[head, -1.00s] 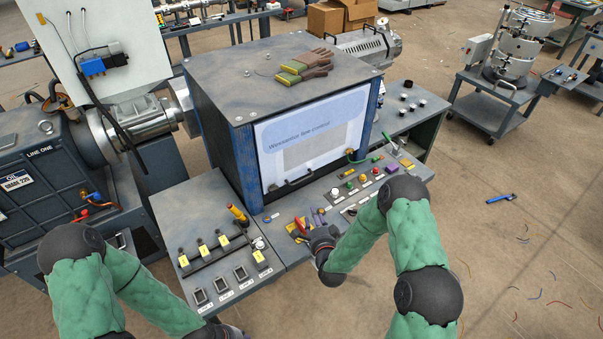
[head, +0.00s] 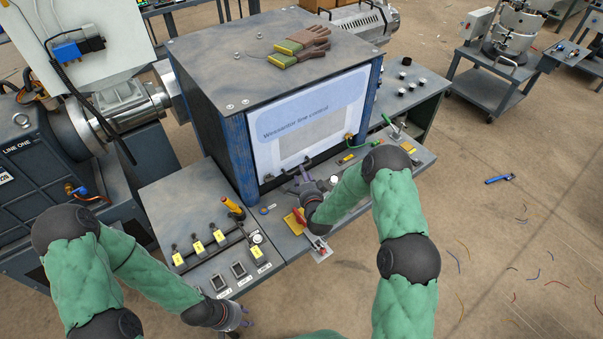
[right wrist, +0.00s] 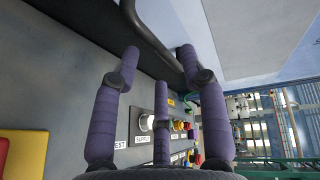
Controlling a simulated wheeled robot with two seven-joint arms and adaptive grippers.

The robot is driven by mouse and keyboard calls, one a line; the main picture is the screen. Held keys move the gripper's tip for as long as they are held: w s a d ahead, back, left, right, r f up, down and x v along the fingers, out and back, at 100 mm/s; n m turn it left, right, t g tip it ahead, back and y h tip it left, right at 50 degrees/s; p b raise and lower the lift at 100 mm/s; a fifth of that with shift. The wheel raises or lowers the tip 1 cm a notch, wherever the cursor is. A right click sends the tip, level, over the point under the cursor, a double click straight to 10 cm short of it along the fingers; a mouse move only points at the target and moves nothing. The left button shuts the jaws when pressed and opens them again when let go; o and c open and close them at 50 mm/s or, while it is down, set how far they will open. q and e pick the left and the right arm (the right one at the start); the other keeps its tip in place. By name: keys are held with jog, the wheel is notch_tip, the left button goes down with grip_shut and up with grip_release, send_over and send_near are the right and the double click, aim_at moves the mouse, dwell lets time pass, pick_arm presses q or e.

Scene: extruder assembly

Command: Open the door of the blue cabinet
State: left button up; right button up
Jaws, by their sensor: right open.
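The blue cabinet (head: 235,150) stands on the grey console, with a white front door (head: 312,110) lettered as a line control. The door looks closed. A dark bar handle (right wrist: 150,35) runs along the door's lower edge, and my right gripper partly covers it in the head view. My right gripper (head: 303,173) is open just in front of the handle. In the right wrist view its purple fingertips (right wrist: 158,58) are spread close to the bar, without a visible grip; contact cannot be told. My left gripper (head: 242,320) is low, in front of the console's left panel; its fingers are small and unclear.
Gloves (head: 301,46) lie on the cabinet top. The console's front holds a yellow-and-red part (head: 294,222), knobs and buttons below the door. A left panel (head: 205,215) carries yellow-tagged switches. Open floor (head: 510,230) lies to the right.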

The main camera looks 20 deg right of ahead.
jog(key=shift+w+f, duration=0.15)
jog(key=shift+w, duration=0.55)
jog(key=shift+w+f, duration=0.1)
jog(key=shift+w, duration=0.55)
grip_shut()
